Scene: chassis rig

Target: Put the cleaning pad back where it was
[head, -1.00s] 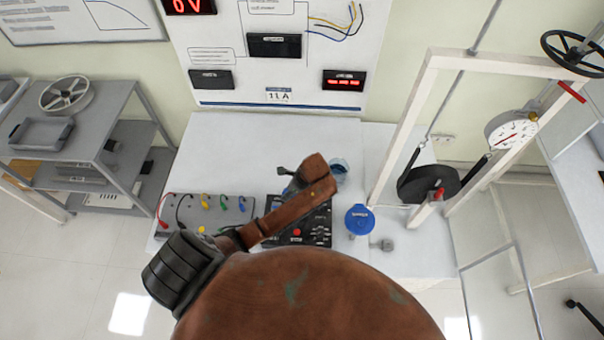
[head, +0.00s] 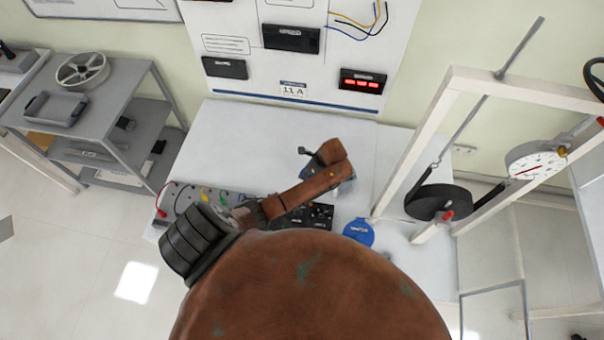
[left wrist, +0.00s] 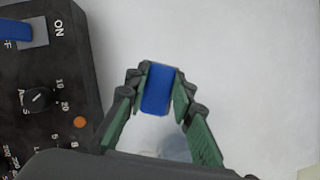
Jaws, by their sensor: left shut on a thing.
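The cleaning pad (left wrist: 158,90) is a small blue block in the left wrist view. My left gripper (left wrist: 160,84) is shut on it, with a green-lined finger on each side. A plain white surface lies behind the pad; I cannot tell how high above it the pad is. In the head view my brown left arm reaches over the white table (head: 250,135), and the arm hides most of the gripper and the pad. My right gripper is in neither view.
A black control box with a knob (left wrist: 38,97) is left of the gripper. A blue round lid (head: 358,232) sits on the table. A white frame with a dial gauge (head: 536,162) stands right. A grey shelf (head: 120,85) stands left. The table's back is clear.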

